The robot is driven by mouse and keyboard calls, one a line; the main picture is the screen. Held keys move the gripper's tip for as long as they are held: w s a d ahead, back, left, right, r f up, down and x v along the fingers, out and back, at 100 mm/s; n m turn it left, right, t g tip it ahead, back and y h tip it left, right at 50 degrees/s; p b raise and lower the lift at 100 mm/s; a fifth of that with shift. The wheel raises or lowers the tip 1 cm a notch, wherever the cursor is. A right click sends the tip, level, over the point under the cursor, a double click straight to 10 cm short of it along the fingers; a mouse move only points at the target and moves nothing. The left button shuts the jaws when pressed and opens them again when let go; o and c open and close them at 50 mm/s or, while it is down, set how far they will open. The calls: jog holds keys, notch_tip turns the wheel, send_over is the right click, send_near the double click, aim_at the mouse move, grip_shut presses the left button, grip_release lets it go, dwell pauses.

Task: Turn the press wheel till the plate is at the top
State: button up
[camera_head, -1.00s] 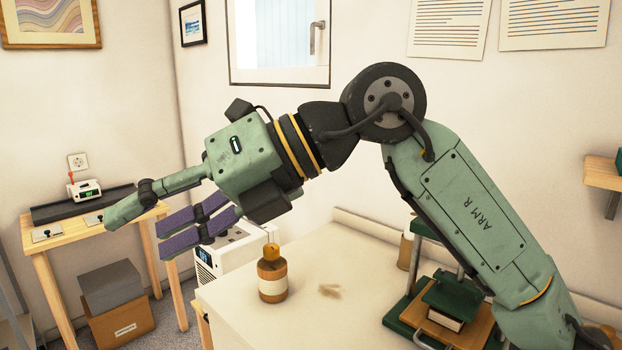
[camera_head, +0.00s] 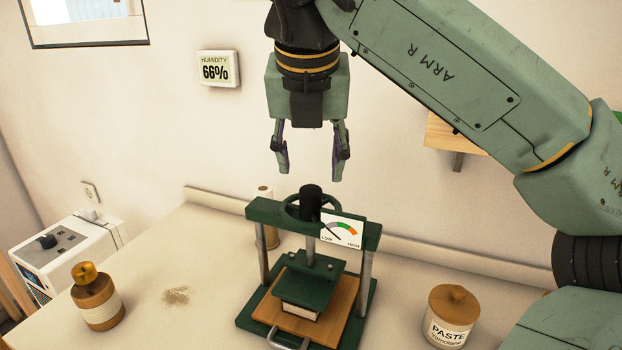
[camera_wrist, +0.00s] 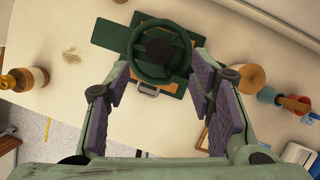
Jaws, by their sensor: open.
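The green press (camera_head: 262,212) stands on the table, with its dark green wheel (camera_head: 291,207) and black hub on the top beam. In the wrist view the wheel (camera_wrist: 136,62) lies ahead of my fingers. The green plate (camera_head: 325,270) is low in the frame, well below the beam, seemingly on a small pale block (camera_head: 301,309). My gripper (camera_head: 310,170) points straight down above the wheel, open and empty, its fingers apart on either side of the hub's line. It also shows open in the wrist view (camera_wrist: 158,82). The fingers appear clear of the wheel.
A dial sign (camera_head: 342,231) marked low and high is on the beam's front right. A brown bottle (camera_head: 100,300) stands left, a paste jar (camera_head: 450,318) right, and a pale jar (camera_head: 267,232) behind the press. A wooden shelf (camera_head: 450,138) juts from the wall.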

aim_at(311, 188)
jog(key=p+x, duration=0.1)
jog(key=x, duration=0.5)
jog(key=shift+w+f, duration=0.1)
jog(key=shift+f, duration=0.05)
jog(key=c, duration=1.2)
jog(key=shift+o, duration=0.2)
